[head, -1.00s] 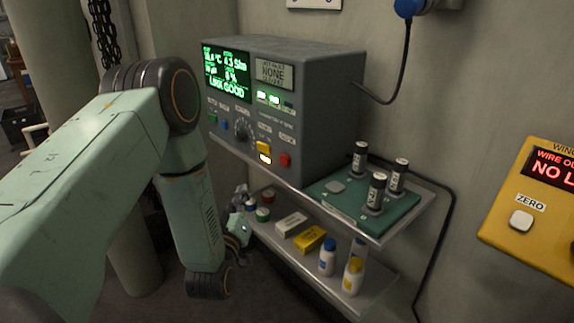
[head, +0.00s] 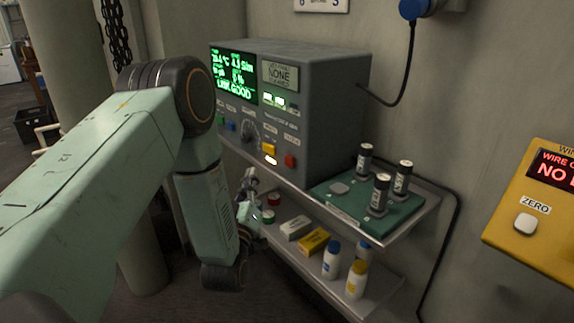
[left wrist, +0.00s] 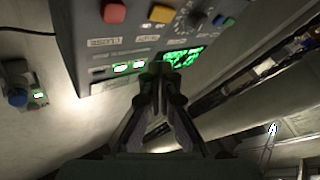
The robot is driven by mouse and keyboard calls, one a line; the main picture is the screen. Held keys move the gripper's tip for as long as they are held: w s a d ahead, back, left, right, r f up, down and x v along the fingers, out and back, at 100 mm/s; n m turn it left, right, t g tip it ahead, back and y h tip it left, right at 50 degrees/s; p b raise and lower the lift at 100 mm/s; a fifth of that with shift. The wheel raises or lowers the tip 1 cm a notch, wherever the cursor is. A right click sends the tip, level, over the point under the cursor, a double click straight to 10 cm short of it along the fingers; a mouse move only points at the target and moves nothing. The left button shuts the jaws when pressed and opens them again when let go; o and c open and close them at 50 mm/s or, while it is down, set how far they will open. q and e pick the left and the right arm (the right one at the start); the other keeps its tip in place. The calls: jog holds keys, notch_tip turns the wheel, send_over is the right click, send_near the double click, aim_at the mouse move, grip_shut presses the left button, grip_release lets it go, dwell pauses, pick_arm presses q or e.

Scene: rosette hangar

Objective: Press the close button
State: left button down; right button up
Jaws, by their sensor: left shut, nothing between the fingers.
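The grey control box (head: 335,100) stands on the upper wall shelf. A red button (head: 290,160) sits low on the right of its front, and its small label seems to read CLOSE; it also shows in the left wrist view (left wrist: 114,13). A yellow button (head: 269,149) is just left of it, then a dark knob (head: 247,132). My left gripper (head: 250,177) is below and in front of the box, apart from the red button. In the left wrist view its fingers (left wrist: 161,72) are together and empty, pointing at the panel. My right gripper is not seen.
A green tray (head: 340,207) with several upright dark cylinders is right of the box. The lower shelf (head: 285,253) holds small boxes and bottles near my left gripper. A yellow panel (head: 530,215) is on the right wall.

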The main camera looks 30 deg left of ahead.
aim_at(290, 161)
pick_arm(q)
jog(key=w+d+b, duration=0.2)
jog(key=w+d, duration=0.1)
jog(key=w, duration=0.3)
jog(key=shift+w+b, duration=0.2)
jog(key=shift+b, duration=0.2)
jog(key=shift+d+r, duration=0.1)
jog(key=shift+d, duration=0.05)
dwell(0.3)
dwell(0.5)
jog(key=shift+w, duration=0.4)
